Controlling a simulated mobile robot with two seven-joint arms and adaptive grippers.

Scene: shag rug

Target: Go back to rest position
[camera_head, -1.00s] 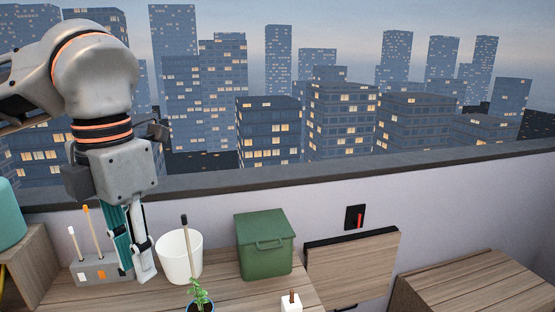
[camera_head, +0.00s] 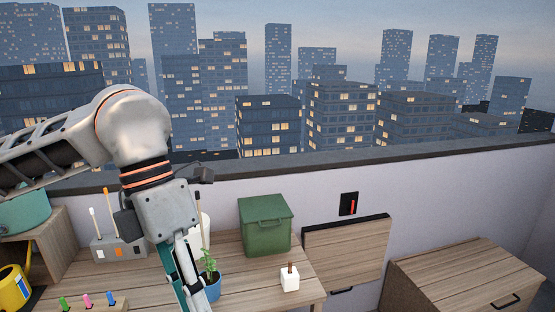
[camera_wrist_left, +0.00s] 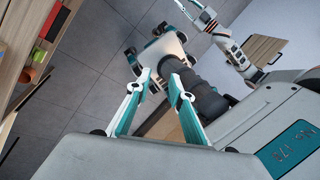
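My left arm comes in from the left in the head view. Its gripper (camera_head: 190,290) points down in front of the desk and partly covers a white pot and a blue pot with a green plant (camera_head: 210,272). In the left wrist view the two teal and white fingers (camera_wrist_left: 158,76) stand apart with nothing between their tips. Beyond them are dark parts of my own body.
The wooden desk (camera_head: 232,292) holds a green lidded bin (camera_head: 266,228), a small white block (camera_head: 290,280), a grey holder (camera_head: 112,250) and a rack with coloured pegs (camera_head: 88,306). A yellow watering can (camera_head: 14,288) is at left. Grey floor tiles (camera_wrist_left: 85,75) are open.

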